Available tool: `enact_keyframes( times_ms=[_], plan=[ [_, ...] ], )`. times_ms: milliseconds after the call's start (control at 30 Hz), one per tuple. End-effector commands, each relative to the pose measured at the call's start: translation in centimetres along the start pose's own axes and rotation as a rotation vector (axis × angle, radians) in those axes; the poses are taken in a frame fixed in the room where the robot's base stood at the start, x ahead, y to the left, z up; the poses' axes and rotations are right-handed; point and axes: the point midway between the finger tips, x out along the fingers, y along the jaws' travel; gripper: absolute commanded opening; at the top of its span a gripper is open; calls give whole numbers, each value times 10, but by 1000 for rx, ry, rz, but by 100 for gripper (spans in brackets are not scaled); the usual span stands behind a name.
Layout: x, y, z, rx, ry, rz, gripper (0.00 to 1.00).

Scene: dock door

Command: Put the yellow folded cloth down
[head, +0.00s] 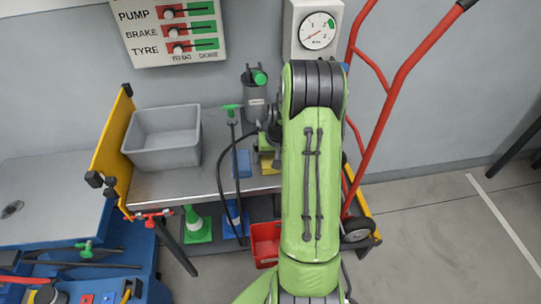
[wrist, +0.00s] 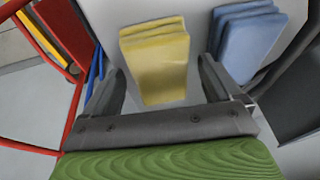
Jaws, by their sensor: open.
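The yellow folded cloth (wrist: 158,65) lies on the grey bench top between the two fingers of my gripper (wrist: 162,72) in the wrist view. The fingers are apart, one on each side of the cloth, with a gap visible beside it. In the head view, the yellow cloth (head: 270,167) shows only in part beside my green arm, which hides the rest. A blue folded cloth (wrist: 245,42) lies to the right of the yellow one in the wrist view. The blue cloth (head: 242,164) is left of it in the head view.
A grey bin (head: 162,140) stands on the left of the bench (head: 185,180). A dark pump-like can (head: 255,100) and a green-handled tool (head: 233,130) stand nearby. A red hand truck (head: 385,100) is close on the right. A red crate (head: 265,245) sits below.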

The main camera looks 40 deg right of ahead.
Motion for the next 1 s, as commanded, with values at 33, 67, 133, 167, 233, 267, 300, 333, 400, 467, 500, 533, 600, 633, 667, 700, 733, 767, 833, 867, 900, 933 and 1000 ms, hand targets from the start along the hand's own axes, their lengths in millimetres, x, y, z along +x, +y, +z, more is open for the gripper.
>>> enact_keyframes(
  times_ms=[33, 67, 133, 167, 233, 267, 300, 333, 400, 467, 500, 533, 600, 633, 667, 700, 733, 767, 833, 867, 900, 933, 1000],
  plan=[
    [-3, 0, -1, 0, 0, 0, 92],
    [-5, 0, -1, 0, 1, 0, 92],
    [-18, 0, -2, 0, 4, 1, 92],
    [-25, 0, -2, 0, 5, 1, 92],
    [-45, 0, -2, 0, 6, 1, 92],
    [-54, 0, -3, 1, 6, 2, 92],
    [-66, 0, -3, 0, 6, 2, 92],
    [-74, 0, -2, 0, 5, 2, 92],
    [-91, -1, -2, 0, 4, 1, 92],
    [-104, 0, -2, 0, 4, 1, 92],
    [-110, 0, -2, 1, 4, 1, 92],
    [-114, 0, -2, 1, 3, 1, 92],
    [-121, 0, -1, 1, 1, 1, 92],
    [-123, -1, -1, -1, 2, 0, 92],
    [-126, -3, -1, -6, 3, 0, 92],
    [-132, -10, 1, -20, 7, 1, 92],
    [-139, -18, 3, -37, 11, 3, 92],
    [-149, -30, 7, -60, 17, 5, 92],
    [-178, -62, 22, -130, 36, 9, 92],
    [-191, -77, 32, -163, 47, 11, 92],
    [-209, -95, 48, -206, 60, 12, 92],
    [-221, -107, 60, -238, 70, 10, 92],
    [-247, -129, 92, -307, 95, 4, 92]
  ],
)
